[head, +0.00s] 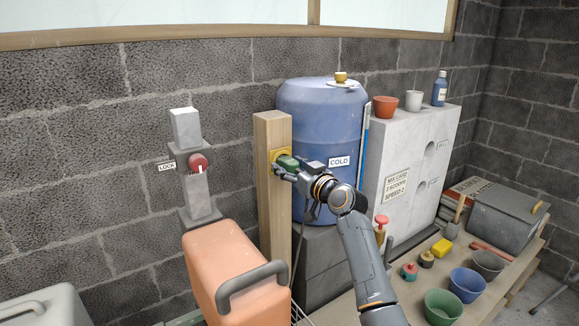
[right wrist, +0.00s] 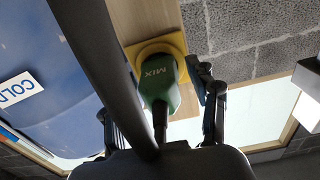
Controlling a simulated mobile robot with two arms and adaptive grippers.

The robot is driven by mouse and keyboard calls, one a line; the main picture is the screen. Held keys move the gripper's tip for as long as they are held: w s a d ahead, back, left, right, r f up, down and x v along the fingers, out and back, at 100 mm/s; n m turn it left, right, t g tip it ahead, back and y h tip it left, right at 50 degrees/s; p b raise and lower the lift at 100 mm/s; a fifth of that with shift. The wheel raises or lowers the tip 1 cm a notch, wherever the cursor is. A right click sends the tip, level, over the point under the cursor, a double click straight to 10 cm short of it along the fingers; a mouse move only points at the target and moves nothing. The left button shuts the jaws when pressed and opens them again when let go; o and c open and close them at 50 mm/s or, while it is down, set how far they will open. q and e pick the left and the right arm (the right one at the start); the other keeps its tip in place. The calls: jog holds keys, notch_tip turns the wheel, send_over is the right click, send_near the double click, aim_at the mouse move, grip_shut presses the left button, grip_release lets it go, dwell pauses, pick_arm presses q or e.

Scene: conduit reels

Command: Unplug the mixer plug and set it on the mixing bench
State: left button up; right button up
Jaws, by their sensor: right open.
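The green mixer plug (head: 287,163), marked MIX, sits in a yellow socket (head: 276,156) on a wooden post (head: 272,215). In the right wrist view the plug (right wrist: 157,82) stands against the yellow socket plate (right wrist: 150,48), with a dark cord running back from it. My right gripper (head: 285,170) is open at the plug, with a finger on either side of it; I cannot tell whether either touches. The mixing bench (head: 462,256) is a wooden top at the lower right. My left gripper is not in view.
A blue barrel (head: 318,115) marked COLD stands right behind the post.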

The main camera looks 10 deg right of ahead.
aim_at(297, 171)
grip_shut()
jog(key=shift+s+d+f, duration=0.1)
jog(key=shift+s, duration=0.1)
jog(key=shift+p+v, duration=0.4)
jog(key=shift+v, duration=0.45)
jog(key=shift+s+d, duration=0.15)
jog(key=shift+s, duration=0.15)
jog(key=shift+p+v, duration=0.65)
jog(key=shift+v, duration=0.95)
